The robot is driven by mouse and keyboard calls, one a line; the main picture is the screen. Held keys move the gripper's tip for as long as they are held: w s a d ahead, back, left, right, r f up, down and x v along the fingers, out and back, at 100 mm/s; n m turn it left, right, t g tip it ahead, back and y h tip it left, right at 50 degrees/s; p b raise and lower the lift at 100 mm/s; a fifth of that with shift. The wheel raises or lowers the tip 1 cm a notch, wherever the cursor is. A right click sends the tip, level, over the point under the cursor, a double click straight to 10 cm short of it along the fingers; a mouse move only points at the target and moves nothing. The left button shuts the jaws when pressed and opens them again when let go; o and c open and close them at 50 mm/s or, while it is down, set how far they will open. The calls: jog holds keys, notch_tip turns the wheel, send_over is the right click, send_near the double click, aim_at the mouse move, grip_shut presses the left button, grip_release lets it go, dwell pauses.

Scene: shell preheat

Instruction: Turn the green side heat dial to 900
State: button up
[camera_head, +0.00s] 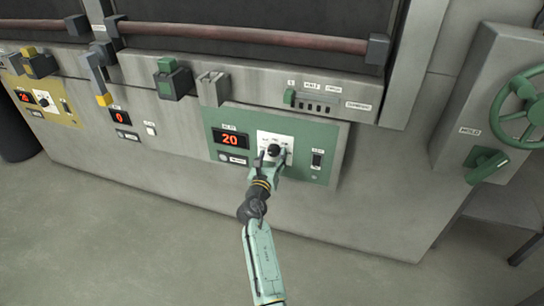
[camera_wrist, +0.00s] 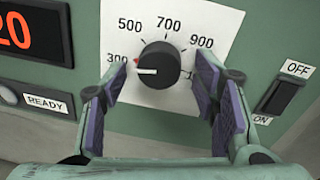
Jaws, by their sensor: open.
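The green side panel (camera_head: 213,116) carries a black round heat dial (camera_head: 273,150) on a white scale plate (camera_head: 289,141). In the wrist view the dial (camera_wrist: 158,66) has a white pointer line toward the left, near the 300 mark, with a small red mark there. The scale (camera_wrist: 188,20) reads 300, 500, 700, 900, and a partly hidden number at lower right. My gripper (camera_wrist: 166,88) is open, with one purple-padded finger on each side of the dial and a visible gap to both. In the head view my gripper (camera_head: 270,160) is at the dial.
A red display (camera_head: 230,140) reads 20, with a READY label (camera_wrist: 46,102) below. An OFF/ON switch (camera_wrist: 284,94) stands close right of my right finger. A yellow panel (camera_head: 42,100) is far left; a green handwheel (camera_head: 520,108) is right. The floor in front is clear.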

jog(key=shift+w, duration=0.1)
jog(key=shift+c, duration=0.5)
jog(key=c, duration=1.1)
